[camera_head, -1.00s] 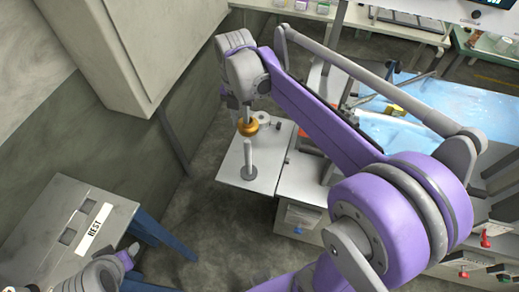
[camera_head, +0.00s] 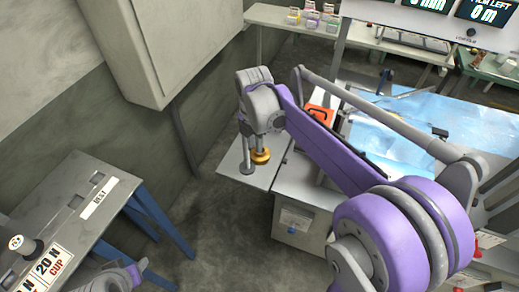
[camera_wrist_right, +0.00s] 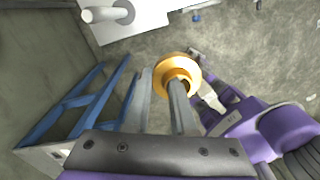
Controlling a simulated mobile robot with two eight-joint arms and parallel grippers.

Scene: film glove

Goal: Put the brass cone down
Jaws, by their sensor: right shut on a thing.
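In the right wrist view the cone (camera_wrist_right: 178,70) is at my right gripper's (camera_wrist_right: 161,82) fingertips, and the post (camera_wrist_right: 106,14) stands apart at the top. I cannot tell the cone's height above the plate. My left gripper (camera_head: 134,270) is partly in view at bottom left; its jaws cannot be made out.
The post stands on a grey side plate (camera_head: 228,172) beside the bench with blue film (camera_head: 390,140). A grey table (camera_head: 85,200) with labels and blue legs stands left. A wall cabinet (camera_head: 150,50) overhangs behind. Bare floor lies between table and bench.

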